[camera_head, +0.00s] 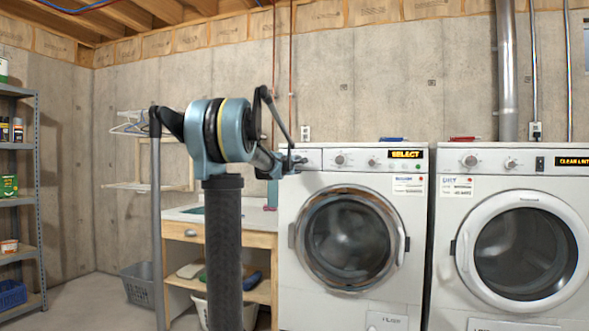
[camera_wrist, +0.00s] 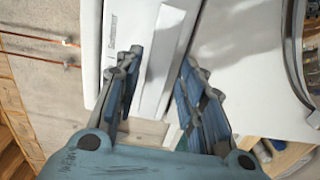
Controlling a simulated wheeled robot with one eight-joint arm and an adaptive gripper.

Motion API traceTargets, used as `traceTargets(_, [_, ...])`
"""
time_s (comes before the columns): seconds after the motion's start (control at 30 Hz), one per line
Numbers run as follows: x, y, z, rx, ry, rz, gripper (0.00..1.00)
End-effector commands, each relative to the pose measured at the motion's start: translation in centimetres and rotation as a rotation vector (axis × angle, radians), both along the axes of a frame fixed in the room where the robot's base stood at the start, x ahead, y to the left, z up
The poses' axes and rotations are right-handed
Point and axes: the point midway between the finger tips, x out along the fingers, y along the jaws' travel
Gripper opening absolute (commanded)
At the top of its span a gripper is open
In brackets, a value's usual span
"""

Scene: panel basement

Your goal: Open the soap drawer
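The washer (camera_head: 350,300) is the left of two white front-loaders, with its round door shut. The soap drawer (camera_head: 309,159) is at the upper left of its control panel, partly hidden behind my gripper (camera_head: 293,163) in the head view. In the wrist view, a pale raised front that looks like the soap drawer (camera_wrist: 166,58) lies beyond and between the fingertips. My gripper (camera_wrist: 160,60) is open, with its two fingers apart and nothing held. It is close to the drawer front; I cannot tell whether it touches. The drawer looks shut, though its edge is partly hidden.
A dryer (camera_head: 520,190) stands close to the washer's right. A wooden table (camera_head: 232,240) with a basket below is to its left, behind my arm. A metal shelf (camera_head: 40,200) stands at far left. Thin pipes (camera_head: 274,70) run up the wall behind.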

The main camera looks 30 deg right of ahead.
Motion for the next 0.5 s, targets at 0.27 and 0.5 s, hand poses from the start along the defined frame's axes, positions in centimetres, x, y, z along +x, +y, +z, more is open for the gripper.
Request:
traceTargets(0.27, [0.40,-0.47,-0.02,0.000,0.000,0.000,0.37])
traceTargets(0.5, [0.40,-0.46,-0.02,0.000,0.000,0.000,0.19])
